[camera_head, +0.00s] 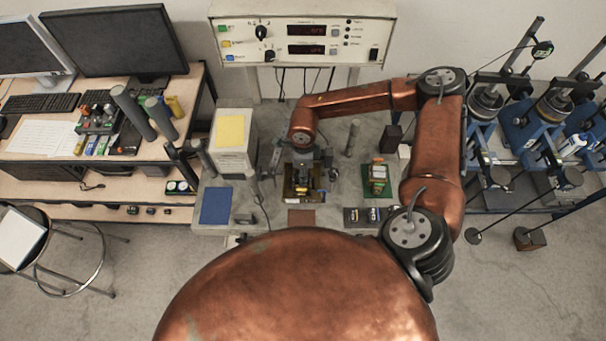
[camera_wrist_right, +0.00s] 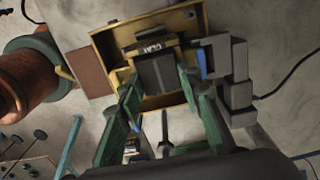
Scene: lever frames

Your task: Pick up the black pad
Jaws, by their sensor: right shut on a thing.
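My right arm comes in from the right in the head view, and its gripper (camera_head: 303,165) reaches down over a small brown tray (camera_head: 290,193) on the bench. In the right wrist view, the green fingers of my right gripper (camera_wrist_right: 158,84) are shut on a dark block, which I take as the black pad (camera_wrist_right: 157,70). The pad is inside or just above the brass-coloured tray (camera_wrist_right: 103,50); I cannot tell which. A black part with pale lettering sits just behind it. In the head view the arm and fingers partly hide the pad. My left gripper is not in view.
A grey fixture (camera_wrist_right: 240,75) stands close beside the tray. A green board (camera_head: 378,191) with parts and a dark strip (camera_head: 362,216) lie to the right. A blue pad (camera_head: 216,205) and a white box (camera_head: 235,160) are left. An instrument panel (camera_head: 303,38) is behind.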

